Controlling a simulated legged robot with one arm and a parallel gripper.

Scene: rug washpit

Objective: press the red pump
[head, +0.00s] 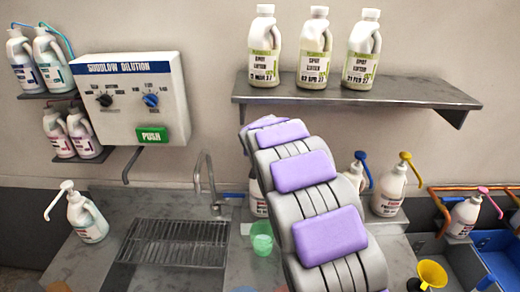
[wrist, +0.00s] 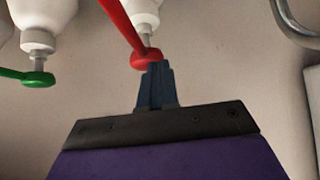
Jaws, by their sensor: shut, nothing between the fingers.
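The red pump (wrist: 146,57) shows in the wrist view at the top centre, a round red head with a long spout, on the stem of a white bottle (wrist: 142,12). My gripper (wrist: 157,68) is shut and empty. Its fingertips are right at the edge of the red head in the picture; I cannot tell whether they touch it. In the head view the red pump and my gripper are hidden behind my arm.
A green pump (wrist: 38,79) is left of the red one in the wrist view. In the head view, bottles with blue (head: 361,157) and yellow (head: 405,156) pumps stand right of my arm. A shelf (head: 350,92) holds bottles above. A tap (head: 208,175) stands left.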

